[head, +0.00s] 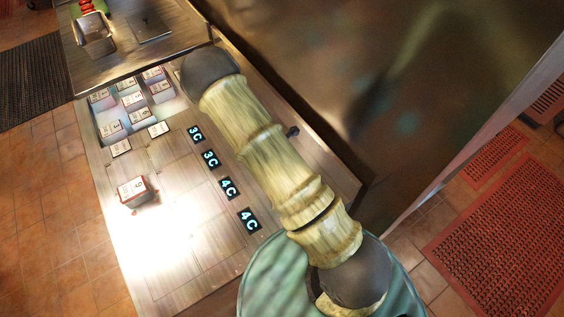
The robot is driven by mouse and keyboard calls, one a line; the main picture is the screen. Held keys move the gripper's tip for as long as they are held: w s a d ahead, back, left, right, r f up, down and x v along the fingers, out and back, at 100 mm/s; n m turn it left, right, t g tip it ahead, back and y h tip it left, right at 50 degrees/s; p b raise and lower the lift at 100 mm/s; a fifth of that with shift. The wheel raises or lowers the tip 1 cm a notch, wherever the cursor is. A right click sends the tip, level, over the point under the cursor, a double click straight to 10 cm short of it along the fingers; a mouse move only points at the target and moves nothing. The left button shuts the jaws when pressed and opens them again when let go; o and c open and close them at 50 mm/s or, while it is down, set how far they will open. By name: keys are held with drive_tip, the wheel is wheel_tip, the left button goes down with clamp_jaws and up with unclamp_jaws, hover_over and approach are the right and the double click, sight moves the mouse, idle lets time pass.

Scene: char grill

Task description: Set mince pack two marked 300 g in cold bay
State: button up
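A pack with a white label (131,187) and reddish sides sits alone on the steel counter at left; the print is too small to read as a weight. Several small white-labelled blocks or cards stand in a pale, sunken grid of compartments (108,118) at the counter's upper left. I cannot tell which item is marked 300 g, nor whether this grid is the cold bay. My arm reaches up from the lower right across the counter's right side. My gripper does not show, and the arm hides part of the counter.
Dark tags reading 3C (195,133) and 4C (249,220) line the counter right of the grid. A metal pan (94,35) stands on the upper counter, beside red and green items (93,7). The counter's lower left is bare and glaring.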

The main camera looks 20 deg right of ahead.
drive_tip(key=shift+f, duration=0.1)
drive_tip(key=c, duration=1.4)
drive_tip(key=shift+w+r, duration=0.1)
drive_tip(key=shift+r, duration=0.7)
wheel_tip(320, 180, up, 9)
drive_tip(key=shift+b, duration=1.25)
